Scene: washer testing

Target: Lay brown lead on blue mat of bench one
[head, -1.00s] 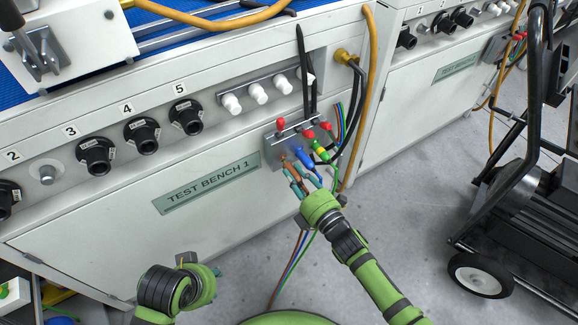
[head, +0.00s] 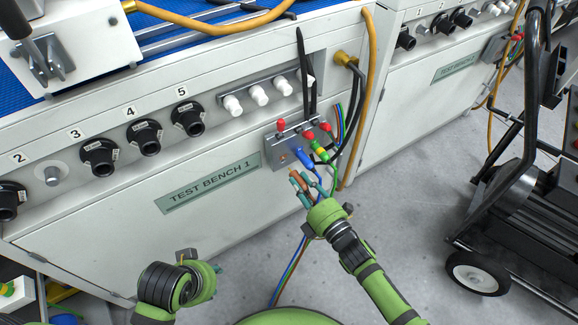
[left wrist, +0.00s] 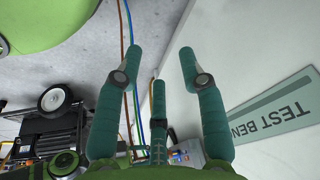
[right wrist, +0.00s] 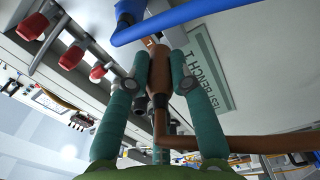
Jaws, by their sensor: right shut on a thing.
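My right gripper (head: 301,185) is shut on the brown lead's plug (right wrist: 158,75), and its brown cable (right wrist: 240,145) runs off to the right in the right wrist view. In the head view the plug is just below the grey socket box (head: 270,146), apart from a bare socket hole. The blue lead (head: 305,155) and a green-yellow lead (head: 318,149) are still plugged in. The blue mat (head: 84,81) shows on top of bench one at the upper left. My left gripper (left wrist: 160,58) is open and empty, low in front of the bench.
Bench one's front panel (head: 100,215) has several black sockets and white knobs above it. Black cables (head: 352,110) and an orange hose (head: 367,90) run down beside the socket box. A black wheeled cart (head: 510,200) stands at the right. The floor between is open.

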